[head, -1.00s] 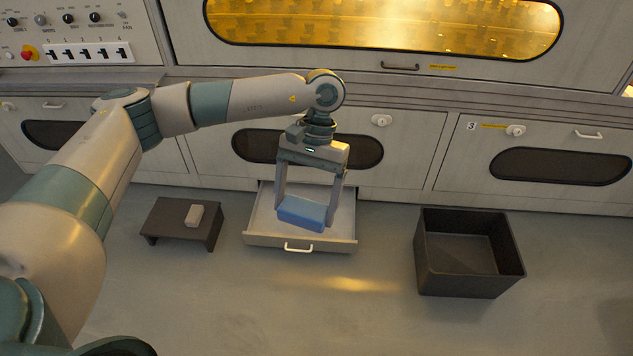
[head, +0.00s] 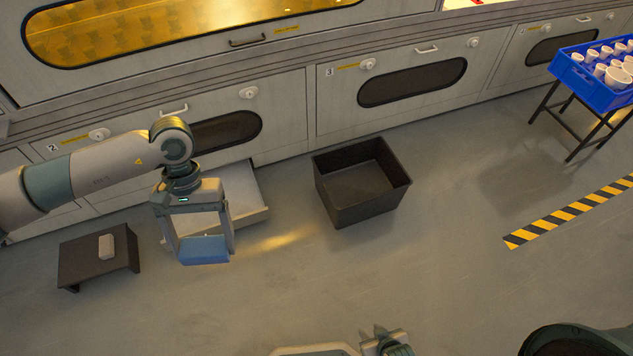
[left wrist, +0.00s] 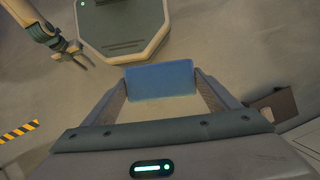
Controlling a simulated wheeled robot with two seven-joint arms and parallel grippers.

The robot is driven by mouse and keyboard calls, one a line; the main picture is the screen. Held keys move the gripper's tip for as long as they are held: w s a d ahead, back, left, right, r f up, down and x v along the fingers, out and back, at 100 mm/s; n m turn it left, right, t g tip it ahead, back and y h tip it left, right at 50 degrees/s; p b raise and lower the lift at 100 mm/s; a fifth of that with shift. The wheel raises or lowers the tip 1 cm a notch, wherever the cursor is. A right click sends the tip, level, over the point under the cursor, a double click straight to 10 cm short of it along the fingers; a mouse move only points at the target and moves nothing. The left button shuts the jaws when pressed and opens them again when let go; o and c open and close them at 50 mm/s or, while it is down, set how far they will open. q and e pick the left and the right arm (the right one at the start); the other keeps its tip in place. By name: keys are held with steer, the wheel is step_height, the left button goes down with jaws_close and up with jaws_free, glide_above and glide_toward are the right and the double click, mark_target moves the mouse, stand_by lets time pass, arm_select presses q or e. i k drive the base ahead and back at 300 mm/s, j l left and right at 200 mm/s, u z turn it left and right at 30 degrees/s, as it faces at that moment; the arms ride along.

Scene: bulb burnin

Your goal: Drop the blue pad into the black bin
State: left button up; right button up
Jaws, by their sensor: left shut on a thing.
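My left gripper (head: 204,248) is shut on the blue pad (head: 204,252) and holds it up in front of the open drawer. In the left wrist view the blue pad (left wrist: 160,80) sits between the two fingertips, with floor and my base behind it. The black bin (head: 345,213) stands on the floor to the right of the pad, open at the top, and its visible inside looks empty. My right gripper (left wrist: 74,62) shows small in the left wrist view, its fingers apart with nothing between them; only part of it shows at the bottom of the head view.
An open drawer (head: 252,215) juts from the cabinet behind my left gripper. A low dark stand (head: 80,262) with a pale block (head: 106,247) is at left. A blue crate (head: 590,88) of white cups stands at far right. Floor between pad and bin is clear.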

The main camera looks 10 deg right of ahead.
mark_target(353, 190)
steer(key=i+l, duration=0.85)
steer(key=l, duration=0.2)
steer(key=i+l+u, duration=0.1)
steer(key=i+l, duration=0.7)
steer(key=l, duration=0.25)
